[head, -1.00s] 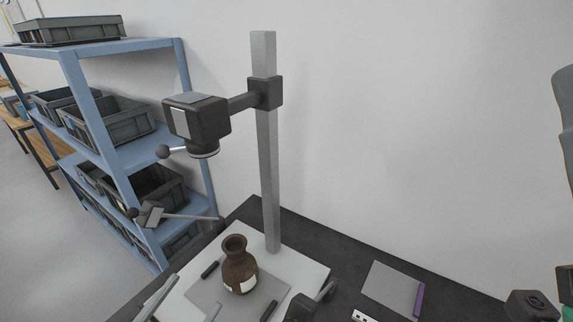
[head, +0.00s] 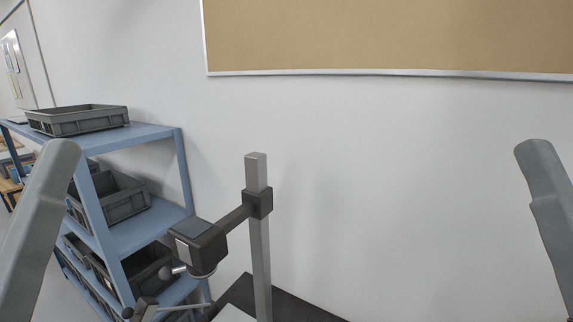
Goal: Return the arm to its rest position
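My two arms show only as grey links at the left and right edges of the head view. Neither gripper is in the picture, so I cannot see whether they hold anything. The brown vessel is out of view below the frame.
A grey post (head: 259,240) carries a dark camera-like head (head: 197,245) on a side arm, standing at the dark table (head: 300,306). A blue shelf (head: 150,235) with grey bins (head: 78,119) is at the left. A cork board (head: 390,36) hangs on the white wall.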

